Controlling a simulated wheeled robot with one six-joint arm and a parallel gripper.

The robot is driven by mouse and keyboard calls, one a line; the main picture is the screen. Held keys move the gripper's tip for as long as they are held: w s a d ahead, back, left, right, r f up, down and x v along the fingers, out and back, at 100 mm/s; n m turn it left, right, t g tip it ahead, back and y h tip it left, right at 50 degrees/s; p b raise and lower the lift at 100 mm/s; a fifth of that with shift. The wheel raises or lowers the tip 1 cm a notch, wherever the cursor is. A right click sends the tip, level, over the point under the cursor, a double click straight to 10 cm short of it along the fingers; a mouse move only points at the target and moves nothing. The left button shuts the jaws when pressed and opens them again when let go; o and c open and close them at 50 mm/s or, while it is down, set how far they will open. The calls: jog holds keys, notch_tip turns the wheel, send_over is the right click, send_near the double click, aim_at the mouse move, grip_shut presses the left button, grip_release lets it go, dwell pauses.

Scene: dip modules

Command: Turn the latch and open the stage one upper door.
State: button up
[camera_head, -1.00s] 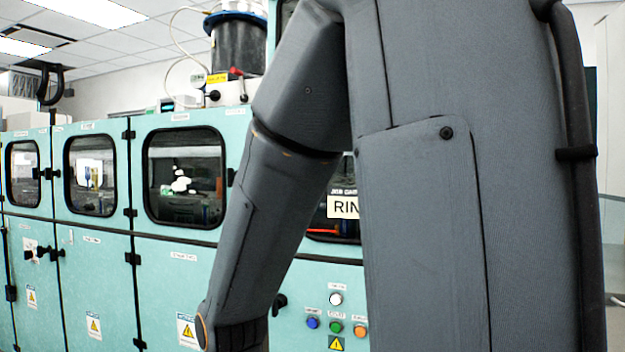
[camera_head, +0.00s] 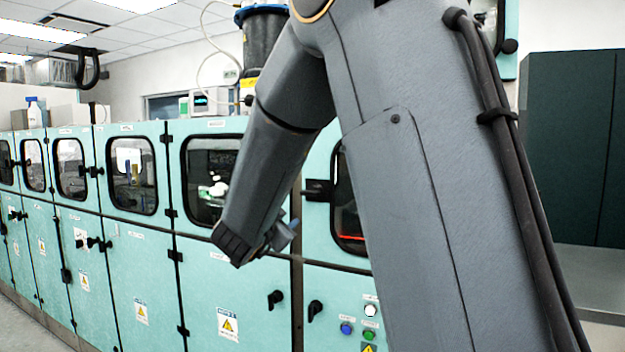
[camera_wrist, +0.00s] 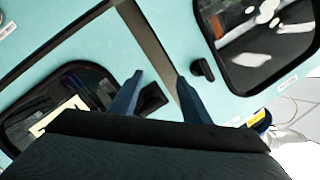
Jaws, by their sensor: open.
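A teal upper door with a dark window (camera_head: 208,165) holding white shapes is left of my forearm in the head view; it also shows at the upper right in the wrist view (camera_wrist: 262,45). A short black latch (camera_wrist: 203,69) sits at that door's edge, just right of my fingertips; my arm hides it in the head view. My gripper (camera_wrist: 160,77) is open and empty, its two blue fingers apart. A black fitting (camera_wrist: 152,100) shows between the fingers; I cannot tell their distance from it. In the head view my gripper (camera_head: 289,232) is in front of the cabinet.
Lower teal doors carry black handles (camera_head: 275,299) and warning labels. A button panel (camera_head: 362,328) is beside my arm. Another dark window (camera_wrist: 62,105) with a pale sign is at the lower left of the wrist view. A dark cabinet (camera_head: 570,150) stands at the right.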

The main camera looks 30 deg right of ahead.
aim_at(308, 194)
jog(key=d+r+m+h, duration=0.1)
jog(key=s+d+r+m+g+h, duration=0.1)
jog(key=r, duration=0.1)
jog(key=s+d+r+m+g+h+p, duration=0.1)
jog(key=shift+s+r+h, duration=0.15)
jog(key=shift+r+h, duration=0.15)
jog(key=shift+d, duration=0.35)
jog(key=p+x, duration=0.3)
jog(key=x, duration=0.4)
jog(key=shift+w, duration=0.2)
grip_shut()
